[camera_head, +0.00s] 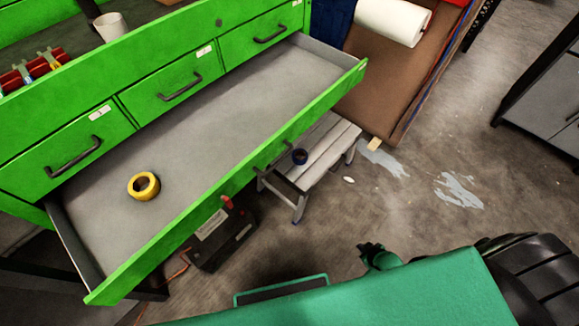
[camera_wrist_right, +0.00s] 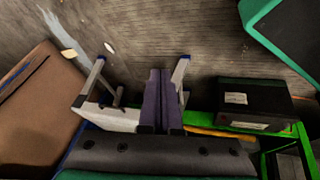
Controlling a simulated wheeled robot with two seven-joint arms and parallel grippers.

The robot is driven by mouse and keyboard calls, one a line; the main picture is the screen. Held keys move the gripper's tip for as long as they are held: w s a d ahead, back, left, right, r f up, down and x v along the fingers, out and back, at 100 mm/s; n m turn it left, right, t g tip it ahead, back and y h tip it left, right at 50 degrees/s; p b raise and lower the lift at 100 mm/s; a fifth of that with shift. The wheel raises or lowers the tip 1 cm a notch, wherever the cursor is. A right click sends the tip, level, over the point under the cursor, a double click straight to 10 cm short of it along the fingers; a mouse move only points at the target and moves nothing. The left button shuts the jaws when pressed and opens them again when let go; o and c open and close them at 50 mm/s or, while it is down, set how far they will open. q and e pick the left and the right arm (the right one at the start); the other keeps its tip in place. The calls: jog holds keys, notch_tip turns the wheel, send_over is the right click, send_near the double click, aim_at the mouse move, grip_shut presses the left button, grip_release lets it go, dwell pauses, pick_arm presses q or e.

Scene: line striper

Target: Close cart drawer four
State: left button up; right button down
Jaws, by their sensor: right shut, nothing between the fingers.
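The green cart (camera_head: 150,50) has a wide drawer (camera_head: 200,130) pulled far out below a row of three shut drawers. I take the wide one for drawer four; its own label is too small to read. A yellow tape roll (camera_head: 144,186) lies inside near its left end. The drawer's dark handle (camera_head: 270,160) is on the outer face of its green front. My right gripper (camera_wrist_right: 162,98) shows in the right wrist view, its fingers together with nothing between them. I cannot make it out clearly in the head view. My left gripper is not in view.
A black box (camera_head: 218,240) sits below the drawer. A brown board (camera_head: 375,80) is at the right. Teal equipment (camera_head: 360,300) fills the lower edge. Floor at right is open.

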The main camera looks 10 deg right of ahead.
jog(key=w+d+r+n+t+y+b, duration=0.1)
jog(key=w+r+n+t+y+b, duration=0.7)
jog(key=w+r, duration=1.4)
jog(key=w+a+r+n+g+y+b, duration=0.1)
jog(key=a+r+n+y, duration=0.4)
jog(key=r+n, duration=0.35)
jog(key=s+a+r+n+g+y+b, duration=0.25)
jog(key=s+a+r+n+g, duration=0.45)
jog(key=n+g, duration=0.4)
pick_arm(q)
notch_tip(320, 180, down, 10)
jog(key=p, duration=0.2)
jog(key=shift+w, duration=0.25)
pick_arm(e)
jog(key=w+x, duration=0.2)
jog(key=x, duration=0.9)
jog(key=shift+w+a+n+t+y, duration=0.2)
jog(key=shift+a+n+t+y, duration=0.1)
jog(key=shift+n+y, duration=0.15)
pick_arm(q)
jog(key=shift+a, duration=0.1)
pick_arm(e)
jog(key=shift+w+f, duration=0.1)
